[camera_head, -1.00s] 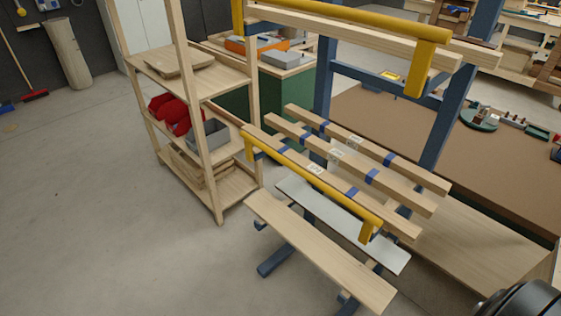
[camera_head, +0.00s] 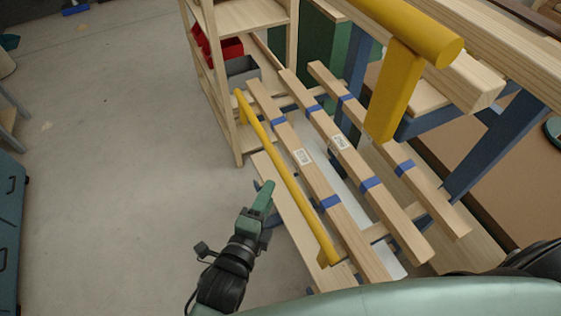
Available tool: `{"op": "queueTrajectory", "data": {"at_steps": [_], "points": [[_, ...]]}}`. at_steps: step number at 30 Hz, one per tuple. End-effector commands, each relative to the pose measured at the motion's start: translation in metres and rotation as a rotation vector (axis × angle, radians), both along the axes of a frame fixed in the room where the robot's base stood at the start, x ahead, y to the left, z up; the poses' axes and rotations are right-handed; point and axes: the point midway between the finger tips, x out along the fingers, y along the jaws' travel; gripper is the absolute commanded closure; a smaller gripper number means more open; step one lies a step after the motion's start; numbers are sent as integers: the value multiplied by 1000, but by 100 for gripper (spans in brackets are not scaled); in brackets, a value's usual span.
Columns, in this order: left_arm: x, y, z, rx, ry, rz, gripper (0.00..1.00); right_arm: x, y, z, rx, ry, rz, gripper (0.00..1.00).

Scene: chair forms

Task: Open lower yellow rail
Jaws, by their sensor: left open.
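The lower yellow rail (camera_head: 283,172) is a long bar with bent ends, fixed along the near side of several wooden slats with blue bands. It runs slanting from upper left to lower right. The upper yellow rail (camera_head: 403,25) is larger and nearer, at the top right. My left gripper (camera_head: 265,190) is left of the lower rail and apart from it in the picture, with its green fingers pointing up. The gap between its fingers is hard to see, and nothing shows in them. My right gripper is not in view.
A wooden shelf (camera_head: 243,17) with red bins (camera_head: 231,48) and a grey bin (camera_head: 241,68) stands behind the slats. A blue cabinet (camera_head: 10,235) is at the left edge. The grey floor (camera_head: 110,130) on the left is mostly clear.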

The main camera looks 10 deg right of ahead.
Motion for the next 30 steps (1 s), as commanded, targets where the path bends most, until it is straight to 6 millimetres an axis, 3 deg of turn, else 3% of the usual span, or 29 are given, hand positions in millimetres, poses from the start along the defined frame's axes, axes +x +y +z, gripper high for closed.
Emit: {"op": "queueTrajectory", "data": {"at_steps": [1, 3, 6, 11, 19, 30], "points": [[-1, -3, 20, 13, -51, -12, 59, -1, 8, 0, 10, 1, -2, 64], [-2, -6, 37, 30, -97, -24, 59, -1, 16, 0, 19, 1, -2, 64], [1, -10, 47, 40, -128, -30, 59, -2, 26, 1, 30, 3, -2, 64], [20, -22, 47, 40, -132, -30, 59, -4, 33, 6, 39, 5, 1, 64], [53, -44, 39, 40, -129, -31, 59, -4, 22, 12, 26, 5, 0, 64], [62, -50, 36, 40, -126, -30, 59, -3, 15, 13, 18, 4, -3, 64]]}}
